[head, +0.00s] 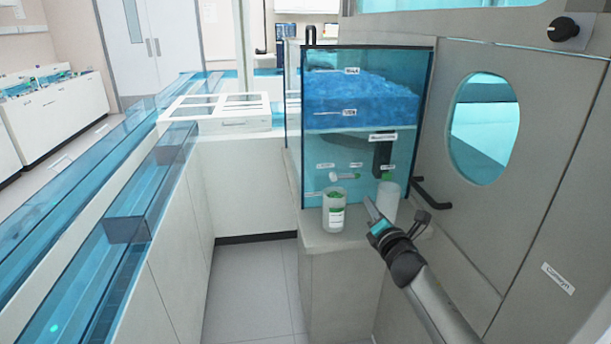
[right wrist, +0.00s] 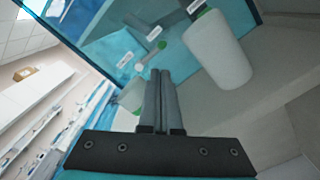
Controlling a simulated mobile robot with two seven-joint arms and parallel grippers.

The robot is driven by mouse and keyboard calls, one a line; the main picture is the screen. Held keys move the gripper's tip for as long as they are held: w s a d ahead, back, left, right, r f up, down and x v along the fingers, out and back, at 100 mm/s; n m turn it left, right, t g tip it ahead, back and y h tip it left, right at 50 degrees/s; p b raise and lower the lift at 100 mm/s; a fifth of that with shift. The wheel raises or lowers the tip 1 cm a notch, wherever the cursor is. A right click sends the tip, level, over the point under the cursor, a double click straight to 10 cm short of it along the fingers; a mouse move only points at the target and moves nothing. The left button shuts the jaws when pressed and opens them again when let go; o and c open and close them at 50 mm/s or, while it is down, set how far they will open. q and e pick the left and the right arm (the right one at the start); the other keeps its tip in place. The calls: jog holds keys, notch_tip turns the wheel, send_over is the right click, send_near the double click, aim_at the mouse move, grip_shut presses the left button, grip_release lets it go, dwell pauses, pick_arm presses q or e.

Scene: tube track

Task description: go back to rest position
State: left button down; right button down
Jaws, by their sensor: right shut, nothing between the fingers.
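My right gripper (head: 370,207) is in front of the blue transparent cabinet, beside a white cylinder (head: 387,200) on the grey ledge. In the right wrist view its two fingers (right wrist: 161,75) lie together with nothing between them. The white cylinder also shows in the right wrist view (right wrist: 218,50), to the right of the fingertips. A clear cup with green contents (head: 333,212) stands on the ledge to the left of the gripper. A small white tube with a green end (head: 345,176) shows at the cabinet's lower part. My left gripper is in neither view.
The blue cabinet (head: 360,95) stands on the ledge (head: 318,238). A grey wall with an oval window (head: 484,128) and a black handle (head: 433,193) is close on the right. Long blue glass tracks (head: 90,225) run along the left. The floor (head: 250,290) between is clear.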

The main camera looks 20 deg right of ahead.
jog(key=shift+a+f, duration=0.1)
jog(key=shift+f, duration=0.2)
jog(key=s+a+f+m+g+y, duration=0.1)
jog(key=s+a+f+m+g, duration=0.4)
jog(key=s, duration=0.4)
jog(key=s+a+f+m+g, duration=0.2)
jog(key=s+a+f+m, duration=0.2)
jog(key=s+a+m, duration=0.35)
jog(key=s+a+f+m+g+y, duration=0.1)
jog(key=s+a+f+m+g, duration=0.4)
jog(key=s, duration=0.4)
jog(key=s+a+m+g+y, duration=0.2)
jog(key=s+a+m, duration=0.35)
jog(key=s, duration=0.55)
notch_tip(320, 180, down, 22)
jog(key=s+f+n+g, duration=0.1)
jog(key=s+g, duration=0.1)
jog(key=s+d+f, duration=0.2)
jog(key=s+f, duration=1)
jog(key=s, duration=0.3)
jog(key=shift+d+f+n+g, duration=0.15)
jog(key=shift+n+g, duration=0.15)
jog(key=shift+g, duration=0.1)
